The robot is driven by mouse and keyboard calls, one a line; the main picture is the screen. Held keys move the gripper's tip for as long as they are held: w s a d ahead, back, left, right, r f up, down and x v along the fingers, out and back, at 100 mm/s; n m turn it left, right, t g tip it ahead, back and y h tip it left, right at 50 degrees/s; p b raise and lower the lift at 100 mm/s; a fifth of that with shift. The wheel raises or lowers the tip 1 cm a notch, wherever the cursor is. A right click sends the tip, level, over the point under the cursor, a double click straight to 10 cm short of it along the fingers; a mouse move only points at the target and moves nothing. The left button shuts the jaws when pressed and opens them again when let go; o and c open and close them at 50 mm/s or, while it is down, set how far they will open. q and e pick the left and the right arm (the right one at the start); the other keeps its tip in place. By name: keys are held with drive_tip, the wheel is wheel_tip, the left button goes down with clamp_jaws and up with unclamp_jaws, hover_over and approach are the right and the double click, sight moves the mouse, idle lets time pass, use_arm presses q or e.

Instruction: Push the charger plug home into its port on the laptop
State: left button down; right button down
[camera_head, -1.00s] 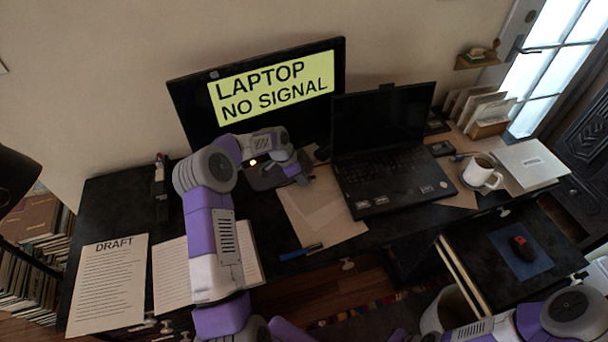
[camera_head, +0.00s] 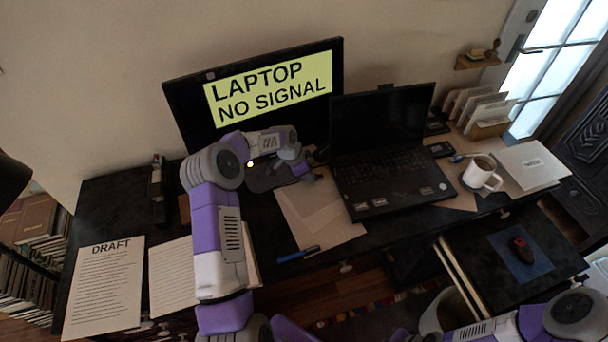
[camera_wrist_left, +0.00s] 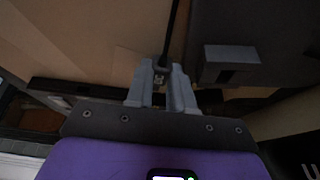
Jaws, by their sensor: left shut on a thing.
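The black laptop (camera_head: 395,177) stands open on the desk with a dark screen. My left gripper (camera_head: 314,176) is just left of its left side, low over the desk. In the left wrist view, my left gripper (camera_wrist_left: 161,82) is shut on the charger plug (camera_wrist_left: 160,70), a small dark piece between the fingertips. Its black cable (camera_wrist_left: 172,30) runs up out of the picture. A dark body with a small grey block (camera_wrist_left: 230,62) lies right of the fingers, apart from them. The port itself cannot be made out. My right gripper is out of view.
A monitor (camera_head: 260,95) reading "LAPTOP NO SIGNAL" stands behind my left arm. Papers (camera_head: 320,210) and a blue pen (camera_head: 298,254) lie in front of the gripper. A mug (camera_head: 482,174) stands right of the laptop. The desk's front edge is close.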

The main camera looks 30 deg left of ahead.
sight(319, 176)
use_arm(q)
drive_tip(key=shift+w+d, duration=0.8)
drive_tip(key=shift+d, duration=0.1)
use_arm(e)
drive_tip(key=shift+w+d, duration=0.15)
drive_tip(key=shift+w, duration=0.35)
use_arm(q)
drive_tip(key=shift+b, duration=0.35)
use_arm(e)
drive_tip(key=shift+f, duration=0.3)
use_arm(q)
drive_tip(key=shift+d, duration=0.1)
idle(0.5)
drive_tip(key=shift+w+d, duration=0.2)
drive_tip(key=shift+w, duration=0.1)
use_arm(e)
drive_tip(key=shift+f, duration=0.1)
use_arm(q)
drive_tip(key=shift+w+d, duration=0.8)
drive_tip(key=shift+w, duration=0.05)
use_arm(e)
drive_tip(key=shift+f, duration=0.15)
use_arm(q)
drive_tip(key=c, duration=0.9)
unclamp_jaws()
